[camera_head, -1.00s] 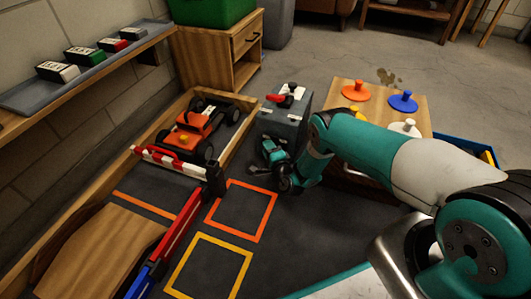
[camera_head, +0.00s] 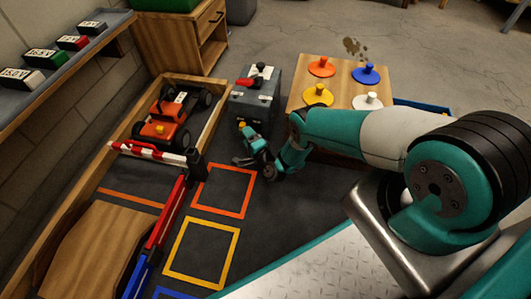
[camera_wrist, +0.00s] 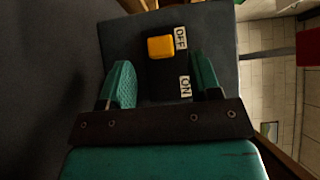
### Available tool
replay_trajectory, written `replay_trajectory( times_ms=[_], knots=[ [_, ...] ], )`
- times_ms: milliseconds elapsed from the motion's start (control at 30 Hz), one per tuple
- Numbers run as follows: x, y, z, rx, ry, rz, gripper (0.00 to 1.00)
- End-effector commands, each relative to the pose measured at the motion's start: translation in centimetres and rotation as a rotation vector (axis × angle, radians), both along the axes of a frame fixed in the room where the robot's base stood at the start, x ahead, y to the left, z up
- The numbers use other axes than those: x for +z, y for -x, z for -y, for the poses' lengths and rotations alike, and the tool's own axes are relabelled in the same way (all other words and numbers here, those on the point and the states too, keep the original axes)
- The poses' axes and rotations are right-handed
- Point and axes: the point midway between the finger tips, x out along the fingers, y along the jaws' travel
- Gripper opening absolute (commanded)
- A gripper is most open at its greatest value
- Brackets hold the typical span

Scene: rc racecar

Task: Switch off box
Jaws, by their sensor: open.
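The dark grey box (camera_head: 253,104) stands on the floor beside the wooden-walled track, with a red lever and a black knob on top. In the wrist view its dark face (camera_wrist: 215,40) fills the middle, with an OFF label (camera_wrist: 181,38) and an ON label (camera_wrist: 185,87). A yellow switch (camera_wrist: 160,46) sits level with the OFF label. My gripper (camera_wrist: 163,75) is open and empty, its teal fingers pointing at this face, with the switch just beyond and between the tips. In the head view my gripper (camera_head: 243,145) is low in front of the box. Contact cannot be told.
An orange toy car (camera_head: 164,128) is in the track behind a red-and-white barrier (camera_head: 148,150). A wooden table (camera_head: 340,88) with coloured knobbed discs stands right of the box, close to my arm. Orange and yellow floor squares lie in front, clear.

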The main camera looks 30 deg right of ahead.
Motion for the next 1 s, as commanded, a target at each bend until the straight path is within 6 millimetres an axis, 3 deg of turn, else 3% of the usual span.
replay_trajectory(
  times_ms=[100, 600, 733, 1000],
  knots=[
    [0.9, 2.2, 0.2, -0.001, -0.002, -0.003, 0.57],
    [0.2, 11.7, 0.9, 0.000, 0.000, -0.001, 0.57],
    [0.1, 12.8, 0.9, 0.002, -0.001, -0.001, 0.57],
    [0.0, 13.2, 0.9, 0.002, 0.000, 0.000, 0.57]
  ],
)
